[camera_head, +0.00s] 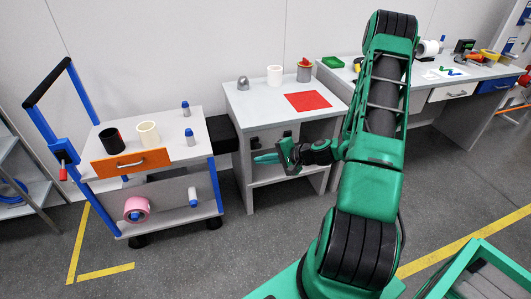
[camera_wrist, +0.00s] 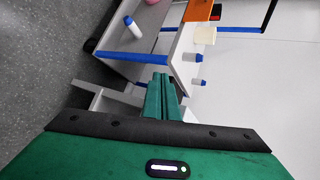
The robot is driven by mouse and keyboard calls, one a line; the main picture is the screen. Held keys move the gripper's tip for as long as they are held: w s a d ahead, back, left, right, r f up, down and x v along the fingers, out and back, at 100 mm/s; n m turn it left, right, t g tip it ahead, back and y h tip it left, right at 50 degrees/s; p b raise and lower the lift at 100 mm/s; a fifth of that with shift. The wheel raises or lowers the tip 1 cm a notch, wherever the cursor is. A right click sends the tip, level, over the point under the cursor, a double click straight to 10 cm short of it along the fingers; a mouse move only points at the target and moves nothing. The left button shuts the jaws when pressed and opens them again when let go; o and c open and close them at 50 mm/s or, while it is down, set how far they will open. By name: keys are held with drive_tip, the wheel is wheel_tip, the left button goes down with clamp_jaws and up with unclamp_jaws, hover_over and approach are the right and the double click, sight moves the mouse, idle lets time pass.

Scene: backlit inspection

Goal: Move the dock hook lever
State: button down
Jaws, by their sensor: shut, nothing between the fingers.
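No part is clearly recognisable as the dock hook lever. A black block (camera_head: 221,134) fills the gap between the cart and the grey bench (camera_head: 248,104). My gripper (camera_head: 256,159) is in front of the bench's open shelf space, to the right of the black block and apart from the red-tipped handle. Its green fingers are together and empty; they also show in the wrist view (camera_wrist: 159,80), pointing toward the cart's side.
The cart carries a black cup (camera_head: 111,140), a cream cup (camera_head: 148,134), blue-capped bottles (camera_head: 186,108) and, below, a pink roll (camera_head: 137,208). The bench holds a red mat (camera_head: 308,101), a grey dome and cups. The floor ahead is clear.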

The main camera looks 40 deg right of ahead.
sight(257, 144)
drive_tip(key=d+f+m+t+h, duration=0.4)
drive_tip(key=d+f+m+h, duration=0.3)
drive_tip(key=d+m, duration=0.5)
drive_tip(key=w+a+f, duration=0.1)
drive_tip(key=w+a, duration=0.1)
drive_tip(key=w, duration=0.9)
drive_tip(key=shift+w, duration=0.25)
drive_tip(key=shift+a+f, duration=0.1)
